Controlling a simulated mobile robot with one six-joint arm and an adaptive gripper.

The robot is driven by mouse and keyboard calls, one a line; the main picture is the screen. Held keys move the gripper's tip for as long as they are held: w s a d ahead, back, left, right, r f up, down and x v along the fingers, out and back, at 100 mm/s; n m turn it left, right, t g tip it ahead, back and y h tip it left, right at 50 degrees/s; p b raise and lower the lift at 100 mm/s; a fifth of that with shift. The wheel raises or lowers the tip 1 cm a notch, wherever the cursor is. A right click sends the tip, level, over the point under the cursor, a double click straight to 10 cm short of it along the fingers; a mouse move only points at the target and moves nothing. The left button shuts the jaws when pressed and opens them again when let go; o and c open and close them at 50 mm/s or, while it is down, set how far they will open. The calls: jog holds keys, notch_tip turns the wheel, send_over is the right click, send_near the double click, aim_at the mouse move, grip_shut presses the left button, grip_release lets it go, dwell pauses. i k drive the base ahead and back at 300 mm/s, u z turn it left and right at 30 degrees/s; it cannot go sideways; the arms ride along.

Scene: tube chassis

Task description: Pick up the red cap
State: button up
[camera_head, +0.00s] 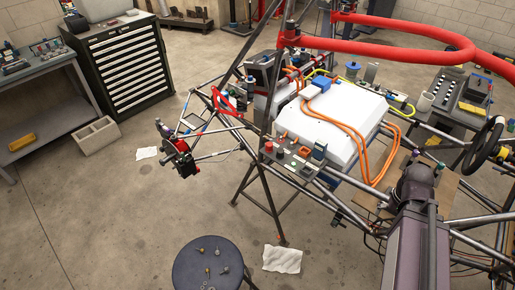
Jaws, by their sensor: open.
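A small red cap-like piece (269,147) stands upright at the left end of a grey panel (287,160) on the tube chassis, in front of the white box. It is too small to tell whether it is loose or fixed. My gripper (426,161) is at the right, at the end of my grey arm, over the chassis tubes. Its two short fingers are apart and nothing shows between them. It is well to the right of the red piece, with the white box and orange cables between them.
The white box (333,112) carries a blue connector (320,82) and orange cables (350,142). An orange square part (305,153) and a dark blue-topped part (320,150) share the panel. A red hoop tube (400,42) crosses above. A round stool (208,268) stands in front.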

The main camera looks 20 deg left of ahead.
aim_at(269, 145)
jog(key=u, duration=1.1)
